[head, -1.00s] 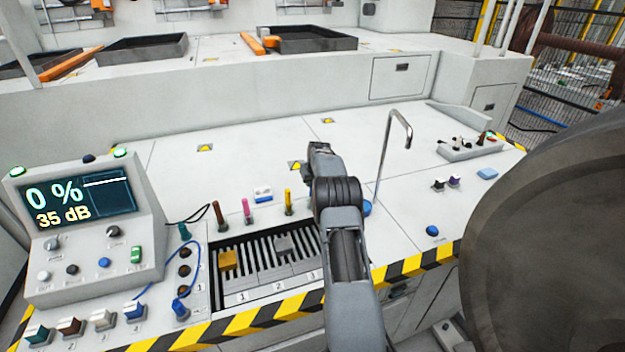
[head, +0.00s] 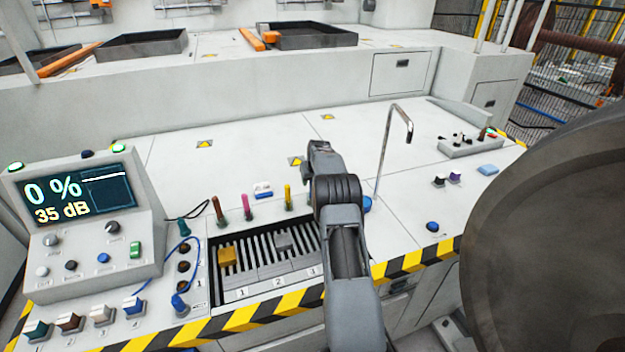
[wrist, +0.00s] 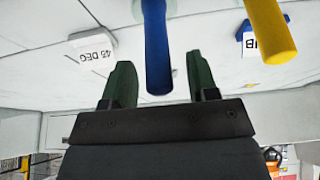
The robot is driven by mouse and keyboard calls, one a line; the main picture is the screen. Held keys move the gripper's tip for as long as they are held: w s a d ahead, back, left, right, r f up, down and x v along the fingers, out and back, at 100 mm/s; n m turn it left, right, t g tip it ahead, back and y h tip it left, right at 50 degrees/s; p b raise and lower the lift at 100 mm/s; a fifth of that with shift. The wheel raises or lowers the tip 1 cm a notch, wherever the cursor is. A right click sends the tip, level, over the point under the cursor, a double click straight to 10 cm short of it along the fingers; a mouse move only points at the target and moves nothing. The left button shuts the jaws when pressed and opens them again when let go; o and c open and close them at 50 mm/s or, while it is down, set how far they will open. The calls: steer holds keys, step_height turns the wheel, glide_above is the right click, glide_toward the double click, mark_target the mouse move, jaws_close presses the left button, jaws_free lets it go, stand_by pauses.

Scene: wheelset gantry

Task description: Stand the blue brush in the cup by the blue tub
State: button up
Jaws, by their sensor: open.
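In the wrist view a blue upright handle (wrist: 157,50), which looks like the blue brush, stands between the two green fingers of my gripper (wrist: 160,75). The fingers are open, with a gap on both sides of the handle. A yellow handle (wrist: 267,30) stands to the right. In the head view my arm hides my gripper and the blue brush. A small round blue thing (head: 367,205) shows just right of my arm; I cannot tell whether it is the blue tub. I cannot make out the cup.
Brown (head: 218,212), pink (head: 247,206) and yellow (head: 288,197) upright handles stand left of my arm, behind a slotted rack (head: 262,262). A thin bent metal pipe (head: 386,150) rises right of my arm. A control console (head: 85,225) stands at left. The bench behind is mostly clear.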

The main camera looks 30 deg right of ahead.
steer(key=b+v, duration=0.1)
steer(key=v, duration=1.3)
steer(key=shift+b, duration=0.35)
steer(key=shift+f, duration=0.1)
stand_by(0.5)
